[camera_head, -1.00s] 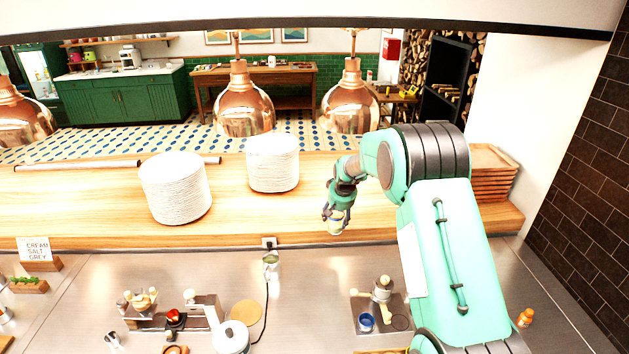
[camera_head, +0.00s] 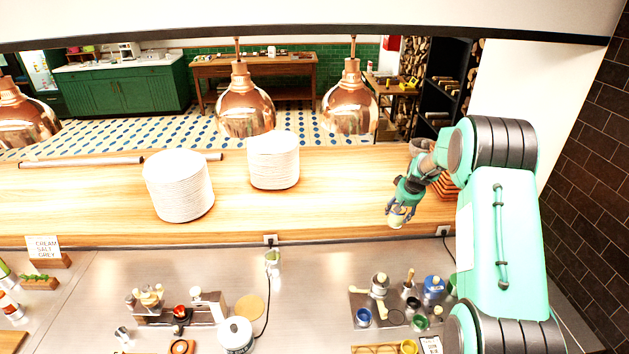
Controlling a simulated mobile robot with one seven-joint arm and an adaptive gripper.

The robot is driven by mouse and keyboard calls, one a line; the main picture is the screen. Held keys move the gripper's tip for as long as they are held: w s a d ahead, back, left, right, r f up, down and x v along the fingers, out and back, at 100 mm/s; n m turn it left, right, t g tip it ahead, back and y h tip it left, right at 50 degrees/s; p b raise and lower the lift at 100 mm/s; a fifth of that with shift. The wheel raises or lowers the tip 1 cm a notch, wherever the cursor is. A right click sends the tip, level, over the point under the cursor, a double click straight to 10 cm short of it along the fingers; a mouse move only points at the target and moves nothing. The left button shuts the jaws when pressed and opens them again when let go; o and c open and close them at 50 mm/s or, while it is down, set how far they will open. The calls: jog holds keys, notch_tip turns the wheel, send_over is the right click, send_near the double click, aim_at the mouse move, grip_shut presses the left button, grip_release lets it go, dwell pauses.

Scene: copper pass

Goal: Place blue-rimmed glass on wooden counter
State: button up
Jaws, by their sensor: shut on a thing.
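My gripper (camera_head: 400,207) is at the right of the wooden counter (camera_head: 310,219), with its fingers pointing down. It is shut on a small pale glass (camera_head: 396,221); the fingers cover much of it, and a blue rim is hard to make out. The glass appears over the front part of the counter. I cannot tell whether it touches the wood.
Two tall stacks of white plates (camera_head: 178,188) (camera_head: 273,163) stand on the counter to the left. Copper lamps (camera_head: 246,108) hang above its back edge. Wooden trays (camera_head: 446,187) sit behind my arm. The steel worktop in front holds a coffee station (camera_head: 380,286). The counter between plates and gripper is clear.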

jog(key=shift+w, duration=0.1)
jog(key=w+d+f+p, duration=0.1)
jog(key=w+d+p, duration=0.2)
jog(key=w, duration=1.2)
jog(key=shift+w+f, duration=0.15)
jog(key=shift+w, duration=0.15)
dwell(0.4)
jog(key=shift+f, duration=0.1)
jog(key=shift+f+p, duration=0.45)
jog(key=shift+f, duration=1.2)
jog(key=shift+c, duration=0.2)
jog(key=shift+f, duration=0.1)
jog(key=o, duration=1.4)
jog(key=shift+f, duration=0.1)
